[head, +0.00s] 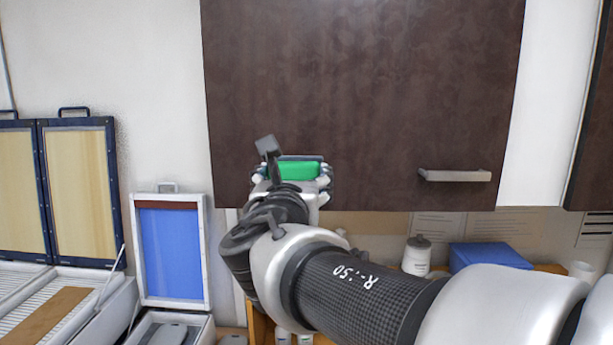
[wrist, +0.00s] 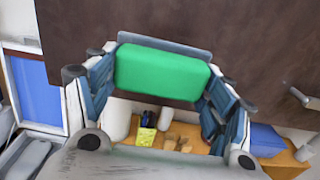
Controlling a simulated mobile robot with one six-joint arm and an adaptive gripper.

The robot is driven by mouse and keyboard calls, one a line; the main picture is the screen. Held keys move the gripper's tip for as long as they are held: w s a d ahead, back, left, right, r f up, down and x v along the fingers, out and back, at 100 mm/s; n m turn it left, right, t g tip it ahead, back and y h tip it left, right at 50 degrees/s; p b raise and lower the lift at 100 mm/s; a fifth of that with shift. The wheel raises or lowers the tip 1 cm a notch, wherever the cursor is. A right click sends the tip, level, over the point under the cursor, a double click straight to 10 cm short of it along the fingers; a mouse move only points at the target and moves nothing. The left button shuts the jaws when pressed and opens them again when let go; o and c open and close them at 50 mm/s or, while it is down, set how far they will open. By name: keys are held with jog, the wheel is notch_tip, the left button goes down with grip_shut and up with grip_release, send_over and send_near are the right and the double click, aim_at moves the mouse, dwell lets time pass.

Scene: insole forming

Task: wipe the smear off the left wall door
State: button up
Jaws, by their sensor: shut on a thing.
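The left wall door (head: 365,90) is a dark brown cabinet front with a metal bar handle (head: 455,175) at its lower right. My gripper (head: 299,171) is in front of the door's lower left part, near the bottom edge. It is shut on a green block (head: 297,170), which also shows between the fingers in the wrist view (wrist: 162,73). A thin grey-blue strip (wrist: 165,45) shows along the block's far edge. I cannot tell whether the block touches the door. I cannot make out a smear; the gripper and block hide part of the surface.
Below the door are a blue box (head: 488,256) and a white container with a dark lid (head: 417,255). An open case with a blue panel (head: 170,252) and larger dark-framed cases (head: 82,190) stand at left. Another brown door (head: 595,130) is at the right edge.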

jog(key=shift+s, duration=0.5)
jog(key=shift+s, duration=1.45)
